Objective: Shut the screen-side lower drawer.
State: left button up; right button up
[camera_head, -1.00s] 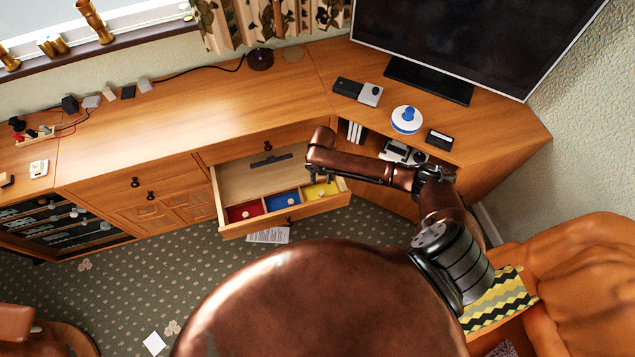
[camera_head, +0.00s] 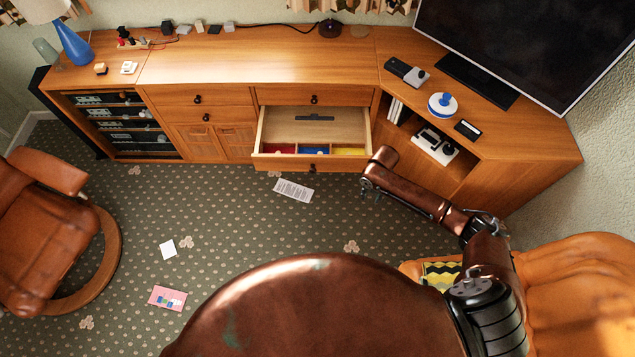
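The lower drawer nearer the screen (camera_head: 279,160) is pulled out from the wooden cabinet (camera_head: 240,65). Its inside shows a red, a blue and a yellow compartment near the front, and a dark flat item lies behind them. A dark knob (camera_head: 312,168) is on its front. The upper drawer (camera_head: 285,96) above it is shut. My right gripper (camera_head: 372,190) is in front of the cabinet, to the right of the open drawer's front and apart from it in the picture. Its fingers are small and dark, so their opening cannot be made out. My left gripper is not in view.
The screen (camera_head: 530,45) stands on the right-hand cabinet, above an open shelf holding a white device (camera_head: 436,145). An orange armchair (camera_head: 575,280) is at lower right, a brown chair (camera_head: 35,225) at left. Papers (camera_head: 294,190) lie on the otherwise clear carpet before the drawer.

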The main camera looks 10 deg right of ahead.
aim_at(314, 133)
jog(key=u, duration=1.1)
jog(key=i, duration=0.9)
jog(key=z, duration=0.25)
